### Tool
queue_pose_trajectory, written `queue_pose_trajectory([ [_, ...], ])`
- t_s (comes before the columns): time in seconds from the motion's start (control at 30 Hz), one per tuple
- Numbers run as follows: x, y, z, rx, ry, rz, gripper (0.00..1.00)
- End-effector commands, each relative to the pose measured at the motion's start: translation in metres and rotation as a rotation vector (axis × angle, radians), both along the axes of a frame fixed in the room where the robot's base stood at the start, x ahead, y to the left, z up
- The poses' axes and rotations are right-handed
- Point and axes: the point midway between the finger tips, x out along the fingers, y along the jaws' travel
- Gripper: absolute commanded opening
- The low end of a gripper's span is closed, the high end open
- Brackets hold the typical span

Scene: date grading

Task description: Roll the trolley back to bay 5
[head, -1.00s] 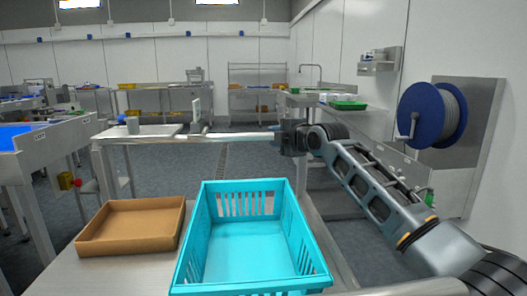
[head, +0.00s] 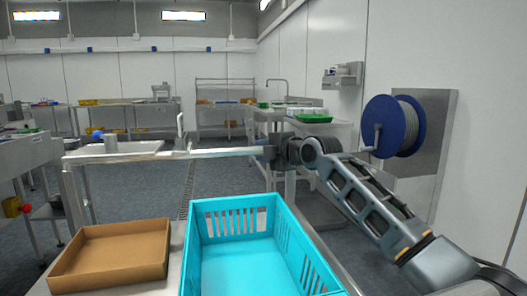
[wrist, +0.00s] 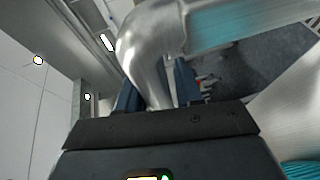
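The trolley's metal deck (head: 172,268) lies in the foreground of the head view. It carries a cyan slotted crate (head: 236,206) and, to its left, an open brown cardboard tray (head: 110,277). A pale metal handle bar (head: 225,153) runs across the deck's far end. My gripper (head: 268,156) is at the bar's right end. In the wrist view, the blue fingers (wrist: 157,92) sit on both sides of a shiny bent tube (wrist: 150,50), apparently closed around it. Their tips are partly hidden. The trolley's wheels and any bay 5 marking cannot be made out.
A blue hose reel (head: 393,127) is on the right wall. Workbenches stand along the left, one (head: 25,155) close by, and a bench with a green tray (head: 314,118) stands ahead right. Grey floor (head: 225,175) with a drain strip lies open beyond the handle.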

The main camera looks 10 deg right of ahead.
Motion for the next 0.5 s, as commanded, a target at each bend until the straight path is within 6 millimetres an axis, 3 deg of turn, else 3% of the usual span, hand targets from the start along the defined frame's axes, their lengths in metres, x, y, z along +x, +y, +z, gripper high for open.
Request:
queue_pose_trajectory([
  [0.13, 0.0001, 0.0, 0.0004, 0.0, -0.001, 0.0, 0.5],
  [0.5, -0.0056, -0.003, 0.0022, 0.001, -0.002, -0.001, 0.51],
])
